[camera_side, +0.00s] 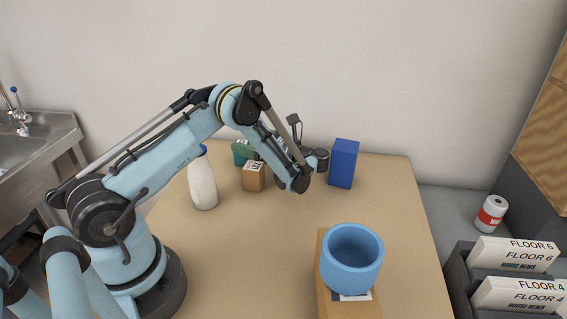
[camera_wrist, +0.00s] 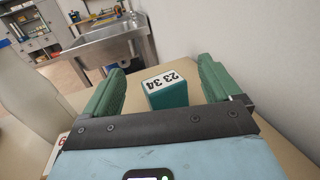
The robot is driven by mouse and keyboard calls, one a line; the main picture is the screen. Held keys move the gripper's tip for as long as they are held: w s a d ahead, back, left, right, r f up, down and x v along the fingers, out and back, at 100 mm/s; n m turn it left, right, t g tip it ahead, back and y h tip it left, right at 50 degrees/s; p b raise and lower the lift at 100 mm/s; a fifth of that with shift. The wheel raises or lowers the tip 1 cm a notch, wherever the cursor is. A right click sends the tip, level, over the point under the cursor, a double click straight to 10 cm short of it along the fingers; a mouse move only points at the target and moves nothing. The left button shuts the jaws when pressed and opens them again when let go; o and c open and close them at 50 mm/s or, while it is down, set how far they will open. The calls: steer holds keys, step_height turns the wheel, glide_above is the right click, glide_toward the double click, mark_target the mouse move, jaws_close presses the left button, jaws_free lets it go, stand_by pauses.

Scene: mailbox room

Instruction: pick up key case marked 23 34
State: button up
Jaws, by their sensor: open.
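The key case (camera_wrist: 168,97) is a teal block with a white top label reading 23 34. In the wrist view it stands on the table between the two green fingers of my gripper (camera_wrist: 160,66), with a visible gap on each side. The fingers are open and empty. In the side view a teal piece of the case (camera_side: 238,158) shows at the back of the table, partly hidden by a green finger of my gripper (camera_side: 246,150). The label cannot be read there.
A brown box (camera_side: 253,178) with a label stands just in front of the gripper. A white bottle (camera_side: 203,187) is left of it. A blue box (camera_side: 343,163) stands at the back right. A blue pot (camera_side: 352,262) sits on a brown carton at the front. The middle table is clear.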

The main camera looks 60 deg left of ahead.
step_height(320, 180, down, 2)
steer(key=shift+s+f, duration=0.1)
steer(key=shift+x, duration=2.5)
steer(key=c, duration=1)
